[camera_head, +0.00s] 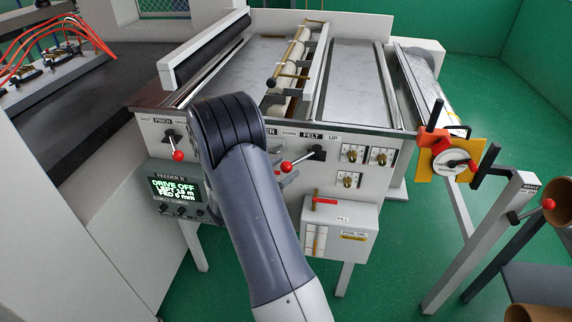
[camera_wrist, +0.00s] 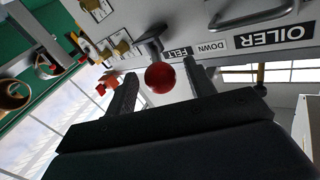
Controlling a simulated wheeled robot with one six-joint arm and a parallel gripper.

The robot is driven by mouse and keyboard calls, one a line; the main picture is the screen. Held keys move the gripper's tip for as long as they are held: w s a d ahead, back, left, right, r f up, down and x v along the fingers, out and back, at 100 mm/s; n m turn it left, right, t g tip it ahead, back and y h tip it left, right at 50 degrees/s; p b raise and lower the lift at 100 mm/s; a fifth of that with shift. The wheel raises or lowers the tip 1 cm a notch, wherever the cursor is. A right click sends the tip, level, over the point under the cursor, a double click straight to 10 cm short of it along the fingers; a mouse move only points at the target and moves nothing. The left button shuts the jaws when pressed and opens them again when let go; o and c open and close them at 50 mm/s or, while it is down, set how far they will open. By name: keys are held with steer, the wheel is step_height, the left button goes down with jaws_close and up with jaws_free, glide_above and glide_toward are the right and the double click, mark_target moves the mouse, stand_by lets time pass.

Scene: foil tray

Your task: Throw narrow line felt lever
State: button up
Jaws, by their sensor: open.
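The felt lever (camera_head: 304,157) is on the front panel, under the FELT label (camera_head: 312,135), with a dark pivot and arm and a red ball knob (camera_head: 286,167). Its arm points left and slightly down, toward the DOWN side. In the wrist view, which is upside down, the red knob (camera_wrist: 160,77) shows between the fingers of my gripper (camera_wrist: 161,84). The gripper is open, with a dark finger on each side of the knob; I cannot tell whether either touches it. In the head view my arm hides most of the gripper.
A similar red-knobbed lever (camera_head: 177,153) is left of my arm, above the feeder display (camera_head: 176,190) reading DRIVE OFF. Small dials (camera_head: 352,153) sit right of the felt lever. A white box (camera_head: 340,230) with a red handle juts out below. A metal handle (camera_wrist: 262,14) is near the OILER label.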

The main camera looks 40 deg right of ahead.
steer(key=shift+w+d, duration=0.1)
steer(key=shift+d, duration=0.55)
steer(key=shift+c, duration=0.5)
jaws_close()
